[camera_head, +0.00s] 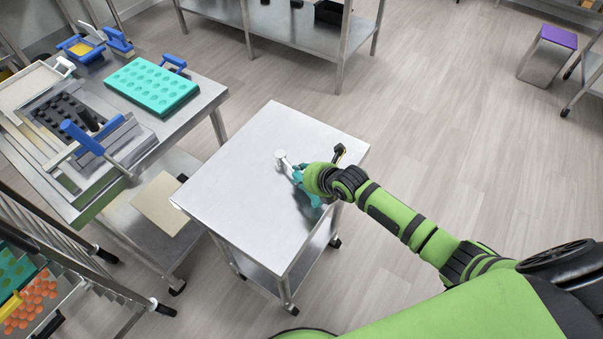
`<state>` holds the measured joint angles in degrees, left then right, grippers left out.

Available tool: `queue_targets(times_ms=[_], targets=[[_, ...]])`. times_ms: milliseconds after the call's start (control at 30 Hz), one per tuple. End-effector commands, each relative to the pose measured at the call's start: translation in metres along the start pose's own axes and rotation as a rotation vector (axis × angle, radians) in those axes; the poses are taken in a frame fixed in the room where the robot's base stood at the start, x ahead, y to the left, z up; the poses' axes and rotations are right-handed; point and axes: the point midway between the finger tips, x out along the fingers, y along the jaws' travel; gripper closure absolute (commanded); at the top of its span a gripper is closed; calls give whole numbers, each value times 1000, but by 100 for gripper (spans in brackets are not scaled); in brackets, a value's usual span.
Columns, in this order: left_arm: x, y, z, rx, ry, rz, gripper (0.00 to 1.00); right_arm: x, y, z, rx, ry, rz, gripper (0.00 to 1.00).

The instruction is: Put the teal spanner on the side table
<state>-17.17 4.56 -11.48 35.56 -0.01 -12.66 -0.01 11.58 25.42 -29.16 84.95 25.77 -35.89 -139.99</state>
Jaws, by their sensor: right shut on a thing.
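The side table (255,185) is a small steel-topped table on casters in the middle of the view. The teal spanner (298,176) has a pale grey end (281,155) pointing to the upper left. My right gripper (308,180) comes in from the right over the right half of the side table and is shut on the spanner. The gripper and wrist hide part of the spanner. I cannot tell whether the spanner touches the tabletop. My left gripper is out of view.
A steel workbench (205,95) at the left holds a teal mould tray (152,85) and blue-handled equipment (90,138). A rack with coloured trays (30,300) stands at the lower left. A small black and yellow item (340,152) shows beside my wrist. The side table's left half is bare.

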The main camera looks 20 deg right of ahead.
Motion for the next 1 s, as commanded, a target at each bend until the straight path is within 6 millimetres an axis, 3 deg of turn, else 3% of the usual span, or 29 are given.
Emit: queue_targets(times_ms=[167, 200, 233, 267, 667, 833, 1000], targets=[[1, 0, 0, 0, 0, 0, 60, 0, 1, 1, -1, -3, 2, 100], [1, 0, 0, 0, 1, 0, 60, 0, 0, 0, -1, 0, 0, 61], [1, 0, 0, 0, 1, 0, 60, 0, 0, 0, -1, 0, 1, 49], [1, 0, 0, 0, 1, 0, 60, 0, 0, 0, -1, 0, 1, 46], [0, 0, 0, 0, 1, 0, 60, -3, 0, 1, -2, -1, 0, 46], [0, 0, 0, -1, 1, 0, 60, -22, -1, 1, -4, -1, 0, 46], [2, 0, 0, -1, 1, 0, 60, -53, -1, 0, -6, 0, 0, 46]])
